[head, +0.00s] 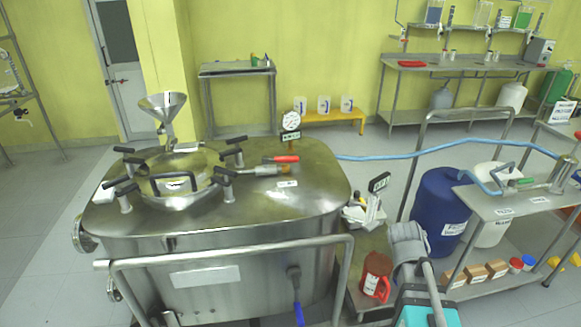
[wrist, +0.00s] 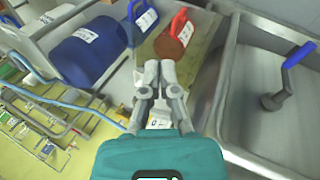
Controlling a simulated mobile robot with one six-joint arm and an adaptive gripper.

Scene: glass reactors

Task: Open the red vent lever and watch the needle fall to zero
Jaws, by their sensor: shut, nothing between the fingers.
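In the head view my arm is right of the reactor, well apart from the lever. The wrist view does not show the red lever or the gauge.
Clamp handles and a funnel (head: 163,105) stand on the lid's left. A steel rail (head: 230,247) crosses the front. A blue drum (head: 437,205), a red jug (head: 375,277) and a cart (head: 520,208) are at right. A blue-handled valve (wrist: 290,68) sits right of my gripper in the wrist view.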

